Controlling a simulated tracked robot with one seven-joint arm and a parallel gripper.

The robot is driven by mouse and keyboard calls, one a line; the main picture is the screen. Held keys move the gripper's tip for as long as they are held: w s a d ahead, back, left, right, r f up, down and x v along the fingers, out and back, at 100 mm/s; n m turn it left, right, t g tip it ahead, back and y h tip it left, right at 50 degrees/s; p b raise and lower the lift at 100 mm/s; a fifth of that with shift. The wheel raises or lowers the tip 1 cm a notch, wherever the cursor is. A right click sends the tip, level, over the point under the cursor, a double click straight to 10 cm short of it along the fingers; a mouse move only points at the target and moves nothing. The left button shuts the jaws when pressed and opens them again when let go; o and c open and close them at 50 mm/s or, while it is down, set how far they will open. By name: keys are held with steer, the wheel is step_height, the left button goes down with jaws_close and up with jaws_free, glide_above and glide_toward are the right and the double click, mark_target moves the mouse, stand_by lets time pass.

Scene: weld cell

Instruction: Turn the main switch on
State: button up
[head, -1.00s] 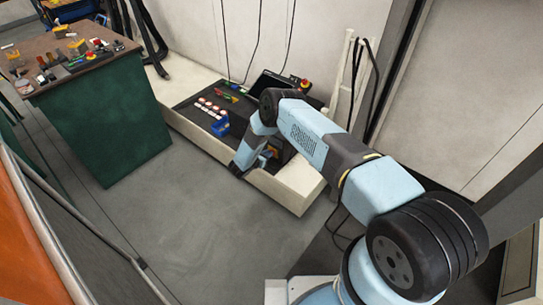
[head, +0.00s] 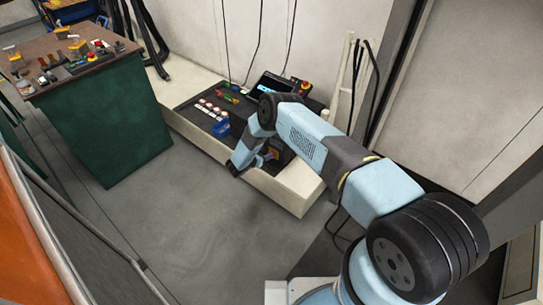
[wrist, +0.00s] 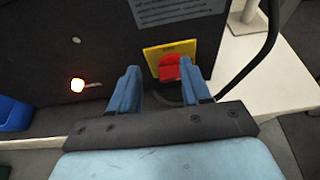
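The main switch is a red handle (wrist: 170,68) on a yellow plate (wrist: 152,57), set in the dark front of a console, in the wrist view. My gripper (wrist: 160,68) is open, its two blue fingers well apart. The handle lies just beyond the fingertips, close to the right finger; I cannot tell whether they touch. A round lamp (wrist: 77,85) left of the fingers glows white-orange. The console's screen (head: 268,84) is lit with some blue.
A blue bin (wrist: 14,114) stands left of the switch. A pale ledge (wrist: 270,75) and a dark cable (wrist: 262,62) are at its right. A green workbench (head: 110,125) with tools stands at the left in the head view. The grey floor between is clear.

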steer(key=s+a, duration=0.2)
steer(key=s, duration=1.3)
steer(key=shift+s+a, duration=0.25)
steer(key=shift+a, duration=0.15)
stand_by(1.1)
steer(key=shift+f, duration=0.1)
stand_by(0.5)
steer(key=v, duration=1.4)
steer(key=shift+d, duration=0.15)
